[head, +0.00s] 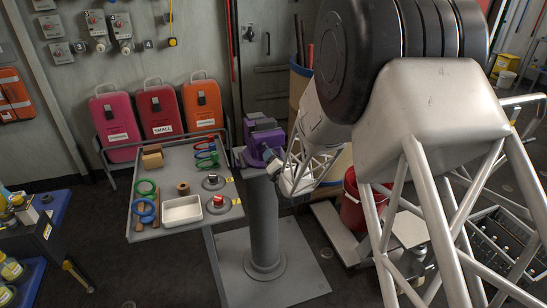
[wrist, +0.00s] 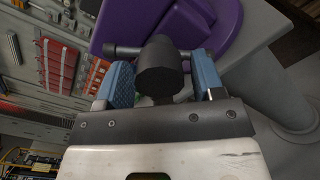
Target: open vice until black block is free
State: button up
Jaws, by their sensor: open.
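The purple vice (head: 262,143) stands on a grey pedestal (head: 264,220) in the head view. Its purple body (wrist: 170,18) fills the top of the wrist view. A dark round screw head (wrist: 160,68) with a thin grey handle bar (wrist: 128,50) through it faces my gripper. My gripper (wrist: 163,82) is open, with one blue fingertip on each side of the screw head. I cannot tell whether either finger touches it. In the head view my gripper (head: 273,163) is at the vice's front right. I cannot make out the black block for certain.
Left of the vice is a grey tray table (head: 170,234) with green, blue and red rings, a white dish (head: 181,211) and small blocks. Pink, red and orange cases (head: 203,101) stand behind. A red bucket (head: 354,207) is right of the pedestal.

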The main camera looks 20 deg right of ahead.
jog(key=shift+m, duration=0.6)
jog(key=shift+m, duration=2)
jog(key=c, duration=1)
jog(key=shift+o, duration=0.2)
jog(key=shift+n, duration=3.2)
